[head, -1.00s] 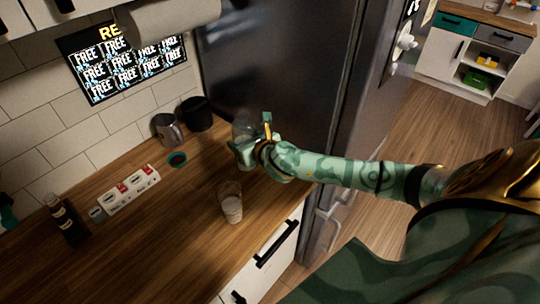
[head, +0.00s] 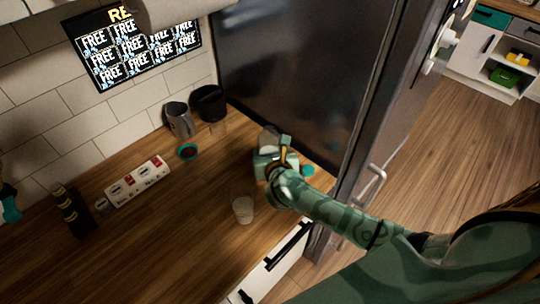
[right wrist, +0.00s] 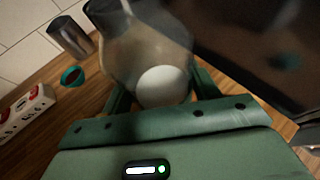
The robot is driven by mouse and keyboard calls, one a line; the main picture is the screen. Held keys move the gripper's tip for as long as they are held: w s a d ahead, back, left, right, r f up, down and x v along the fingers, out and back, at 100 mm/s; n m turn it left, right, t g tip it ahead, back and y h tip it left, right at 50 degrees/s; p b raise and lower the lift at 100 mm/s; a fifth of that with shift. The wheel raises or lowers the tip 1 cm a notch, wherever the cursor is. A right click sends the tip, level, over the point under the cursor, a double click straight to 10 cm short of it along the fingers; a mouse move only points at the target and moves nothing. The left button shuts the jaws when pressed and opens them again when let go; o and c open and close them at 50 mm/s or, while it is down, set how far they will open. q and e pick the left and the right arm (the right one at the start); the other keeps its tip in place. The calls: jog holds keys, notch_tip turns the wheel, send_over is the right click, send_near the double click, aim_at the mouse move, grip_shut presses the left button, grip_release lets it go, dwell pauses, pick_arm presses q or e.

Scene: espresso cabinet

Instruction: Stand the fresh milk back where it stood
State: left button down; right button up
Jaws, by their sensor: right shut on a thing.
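The fresh milk looks to be the clear glass bottle (head: 268,138) with pale contents, on the right of the counter near the dark fridge. My right gripper (head: 274,164) is shut around it and hides its lower part. In the right wrist view the bottle (right wrist: 148,50) fills the space between my green fingers, with a round white area (right wrist: 163,86) nearest the camera. I cannot tell whether its base touches the counter. My left gripper is not in view.
A steel pitcher (head: 179,120), black container (head: 209,103) and teal-rimmed dish (head: 187,152) stand by the wall. A white box (head: 138,182) and dark bottle (head: 72,210) are left. Mid-counter is clear.

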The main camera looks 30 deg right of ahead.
jog(key=shift+f, duration=0.5)
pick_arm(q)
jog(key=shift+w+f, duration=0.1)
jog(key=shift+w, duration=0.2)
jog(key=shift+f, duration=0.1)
pick_arm(e)
jog(key=shift+f, duration=0.2)
jog(key=o, duration=1.3)
